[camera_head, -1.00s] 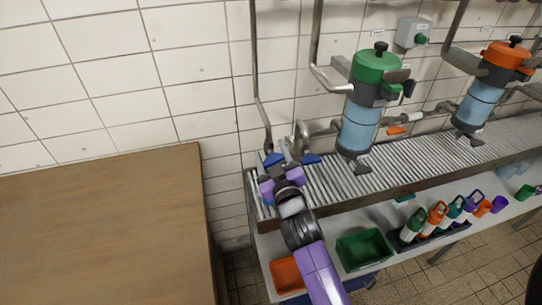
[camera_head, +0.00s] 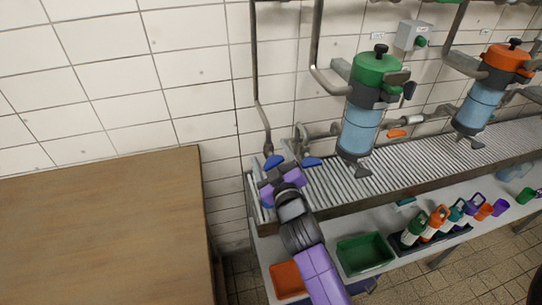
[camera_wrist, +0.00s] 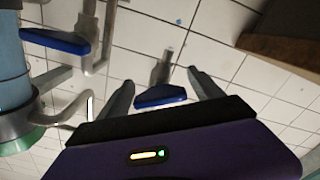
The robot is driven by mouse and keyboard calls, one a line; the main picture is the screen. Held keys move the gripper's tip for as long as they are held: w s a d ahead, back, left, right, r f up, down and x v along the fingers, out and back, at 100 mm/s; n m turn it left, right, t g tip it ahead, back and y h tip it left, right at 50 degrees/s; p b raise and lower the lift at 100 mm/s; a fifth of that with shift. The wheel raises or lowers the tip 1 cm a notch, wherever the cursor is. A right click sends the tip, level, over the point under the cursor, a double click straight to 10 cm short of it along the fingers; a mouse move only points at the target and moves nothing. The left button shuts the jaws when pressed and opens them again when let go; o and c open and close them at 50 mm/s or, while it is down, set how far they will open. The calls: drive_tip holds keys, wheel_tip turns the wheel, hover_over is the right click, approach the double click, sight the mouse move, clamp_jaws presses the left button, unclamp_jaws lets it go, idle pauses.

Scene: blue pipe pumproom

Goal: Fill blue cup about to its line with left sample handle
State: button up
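The left sample handle (camera_head: 273,161) is a blue lever on a grey tap at the left end of the slatted rack. It also shows in the wrist view (camera_wrist: 160,96), in line with the gap between my fingers. My gripper (camera_head: 274,174) is open and empty, just in front of and below this handle. Contact cannot be told. A second blue handle (camera_head: 312,161) is to its right, also in the wrist view (camera_wrist: 55,40). A small blue patch (camera_head: 267,201) beside my gripper may be the blue cup, mostly hidden behind my purple wrist; its fill level cannot be seen.
A slatted metal rack (camera_head: 400,172) runs right under a green-topped filter (camera_head: 362,110) and an orange-topped one (camera_head: 485,90). Below are an orange bin (camera_head: 288,279), a green bin (camera_head: 364,253) and several bottles. A wooden table (camera_head: 100,230) stands left.

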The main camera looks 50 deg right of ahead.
idle(0.3)
drive_tip(key=b+v, duration=0.1)
drive_tip(key=v, duration=0.6)
drive_tip(key=shift+s+a, duration=0.25)
drive_tip(key=shift+s, duration=0.1)
